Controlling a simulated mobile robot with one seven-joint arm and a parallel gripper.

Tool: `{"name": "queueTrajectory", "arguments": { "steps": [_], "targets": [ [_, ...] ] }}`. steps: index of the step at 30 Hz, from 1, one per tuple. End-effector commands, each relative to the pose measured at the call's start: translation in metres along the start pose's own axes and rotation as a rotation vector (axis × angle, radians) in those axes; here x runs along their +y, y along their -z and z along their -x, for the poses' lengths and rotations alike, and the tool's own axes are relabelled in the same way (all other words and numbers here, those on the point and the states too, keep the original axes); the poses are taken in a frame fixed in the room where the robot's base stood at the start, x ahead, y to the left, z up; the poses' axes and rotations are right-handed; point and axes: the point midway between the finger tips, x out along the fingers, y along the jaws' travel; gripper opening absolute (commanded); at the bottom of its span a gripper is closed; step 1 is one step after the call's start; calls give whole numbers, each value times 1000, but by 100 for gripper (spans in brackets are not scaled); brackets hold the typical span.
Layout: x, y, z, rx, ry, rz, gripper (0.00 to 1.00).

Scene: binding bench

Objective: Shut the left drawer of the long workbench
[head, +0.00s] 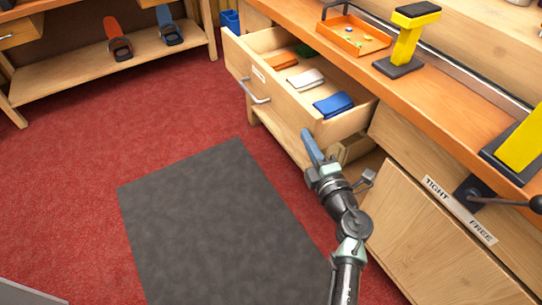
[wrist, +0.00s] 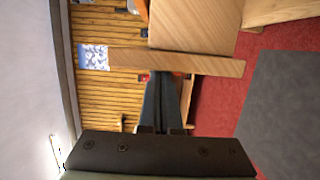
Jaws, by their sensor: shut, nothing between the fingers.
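The long workbench (head: 445,110) runs along the right of the head view. Its left drawer (head: 282,103) is pulled well out, with a metal handle (head: 257,93) and a small label on its front. An orange, a white and a blue folded item lie inside. My gripper (head: 308,140) is shut and empty, its blue-grey fingers near the drawer front's right end. I cannot tell if they touch it. In the wrist view the shut fingers (wrist: 162,95) point towards a wooden board (wrist: 175,62), seemingly the drawer front's end.
An orange tray (head: 353,36) and a yellow-and-black tool (head: 407,40) stand on the bench top. A lever (head: 500,200) sticks out beside a TIGHT/FREE label. A dark mat (head: 215,215) lies on the red carpet, which is clear in front of the drawer.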

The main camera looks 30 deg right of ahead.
Motion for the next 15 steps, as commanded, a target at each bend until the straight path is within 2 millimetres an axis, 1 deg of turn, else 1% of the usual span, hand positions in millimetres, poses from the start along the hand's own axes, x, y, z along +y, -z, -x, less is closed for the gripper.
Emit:
{"name": "queueTrajectory", "arguments": {
  "steps": [1, 6, 12, 15],
  "targets": [
    [1, -17, -3, -10, -4, 0, 0],
    [0, -53, -12, -8, -3, 1, 0],
    [-1, -82, -19, -6, -2, 1, 0],
    [-1, -91, -22, -4, -1, 1, 0]
  ]
}}
